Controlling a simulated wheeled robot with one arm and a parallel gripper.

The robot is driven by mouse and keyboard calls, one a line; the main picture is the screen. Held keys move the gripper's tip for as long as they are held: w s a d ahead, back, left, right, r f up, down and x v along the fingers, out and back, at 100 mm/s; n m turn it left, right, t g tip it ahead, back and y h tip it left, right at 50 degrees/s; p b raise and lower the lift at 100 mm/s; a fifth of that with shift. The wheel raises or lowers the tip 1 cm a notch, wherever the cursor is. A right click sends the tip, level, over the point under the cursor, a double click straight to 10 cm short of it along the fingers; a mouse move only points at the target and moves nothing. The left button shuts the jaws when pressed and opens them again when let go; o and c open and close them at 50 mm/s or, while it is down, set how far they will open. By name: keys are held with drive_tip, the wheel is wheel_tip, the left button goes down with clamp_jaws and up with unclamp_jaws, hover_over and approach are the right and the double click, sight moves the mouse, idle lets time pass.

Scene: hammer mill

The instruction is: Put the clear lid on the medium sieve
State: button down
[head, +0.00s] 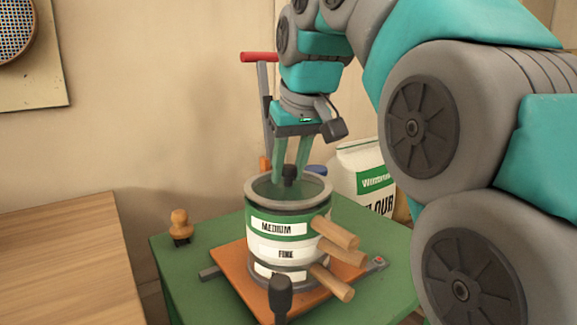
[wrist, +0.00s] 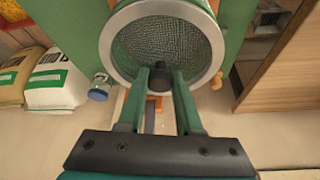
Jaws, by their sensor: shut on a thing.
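The medium sieve (head: 284,228) has a green band with a "MEDIUM" label and is the top one of a stack. Its pale rim (wrist: 113,52) and mesh show in the wrist view. My gripper (head: 289,172) points down at the sieve's open top. Its green fingers (wrist: 160,82) are shut on a black knob (wrist: 160,78), which I take to be the clear lid's knob. The lid's transparent disc is hard to make out, so I cannot tell whether it rests on the rim or hangs just above it.
The "FINE" sieve (head: 285,254) and another labelled piece are stacked below, with wooden handles (head: 341,254) sticking out right. An orange base (head: 232,270) sits on the green table (head: 185,268). A brush (head: 180,226) stands left; a flour bag (head: 366,172) is behind.

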sight(290, 167)
drive_tip(key=shift+f+b, duration=0.3)
drive_tip(key=shift+f, duration=0.35)
drive_tip(key=c, duration=0.5)
unclamp_jaws()
drive_tip(key=shift+r, duration=0.15)
drive_tip(key=shift+v, duration=2.55)
drive_tip(key=p+v, duration=0.2)
drive_tip(key=shift+s+r, duration=0.15)
drive_tip(key=shift+r, duration=0.1)
drive_tip(key=shift+f, duration=0.1)
